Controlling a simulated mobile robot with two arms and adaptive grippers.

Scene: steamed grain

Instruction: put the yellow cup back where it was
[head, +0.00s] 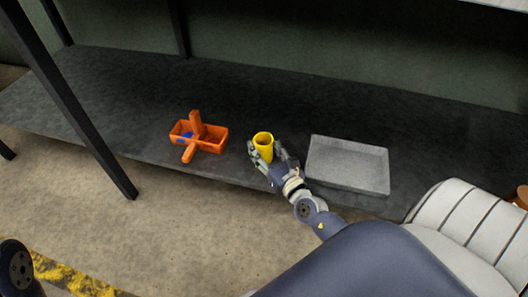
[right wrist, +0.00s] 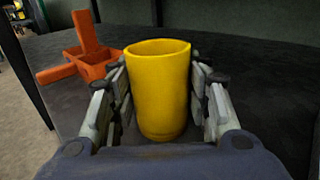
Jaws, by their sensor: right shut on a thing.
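The yellow cup (head: 264,146) is upright at the front part of the dark shelf, between the orange carrier and the grey tray. My right gripper (head: 263,155) is shut on it, with a finger on each side. In the right wrist view the yellow cup (right wrist: 160,92) fills the middle between the fingers of my right gripper (right wrist: 162,95). I cannot tell whether its base touches the shelf. My left gripper does not show; a dark rounded part at the lower left of the head view may be my left arm.
An orange carrier (head: 213,145) with something blue in it stands left of the cup. It also shows in the right wrist view (right wrist: 88,62). A grey tray (head: 347,141) lies to the right. A dark shelf post (head: 75,105) stands at left. The shelf behind the cup is clear.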

